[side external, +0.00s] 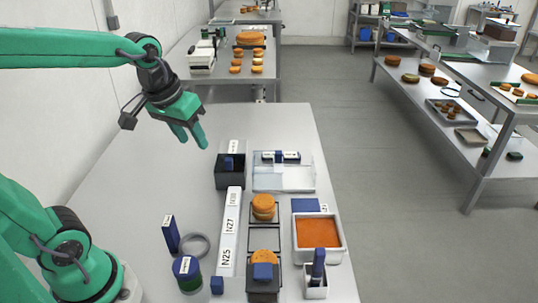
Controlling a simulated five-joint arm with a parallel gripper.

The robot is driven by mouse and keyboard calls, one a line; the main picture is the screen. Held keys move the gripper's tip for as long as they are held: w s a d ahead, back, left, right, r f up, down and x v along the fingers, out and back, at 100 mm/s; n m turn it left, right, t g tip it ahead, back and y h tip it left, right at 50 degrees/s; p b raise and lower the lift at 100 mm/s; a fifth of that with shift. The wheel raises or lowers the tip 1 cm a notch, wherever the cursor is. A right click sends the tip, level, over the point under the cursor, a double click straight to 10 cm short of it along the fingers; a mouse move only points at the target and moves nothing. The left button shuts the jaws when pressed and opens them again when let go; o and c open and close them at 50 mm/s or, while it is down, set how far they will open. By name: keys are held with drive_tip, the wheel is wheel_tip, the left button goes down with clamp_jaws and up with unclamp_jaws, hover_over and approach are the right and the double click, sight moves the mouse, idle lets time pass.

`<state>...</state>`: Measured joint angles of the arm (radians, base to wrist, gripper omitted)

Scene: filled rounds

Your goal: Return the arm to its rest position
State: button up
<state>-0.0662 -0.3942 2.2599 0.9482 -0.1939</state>
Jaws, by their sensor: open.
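My gripper (188,134) hangs in the air above the left part of the metal table (160,190). Its two green fingers point down and stand a little apart, with nothing between them. It is left of the dark box (230,178) and clear of everything on the table. My arm reaches in from the left edge of the picture.
A white labelled strip (230,230) runs along the table. Right of it are stacked orange rounds (263,207), a tray of orange filling (318,233) and a clear tray (284,180). A grey ring (196,245) and a green jar (187,275) stand near the front left.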

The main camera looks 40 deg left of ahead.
drive_tip(key=s+d+m+t, duration=0.1)
drive_tip(key=s+d+m, duration=0.1)
drive_tip(key=s, duration=0.5)
drive_tip(key=shift+f+m+t, duration=0.25)
drive_tip(key=shift+m+t, duration=0.15)
drive_tip(key=shift+m, duration=0.1)
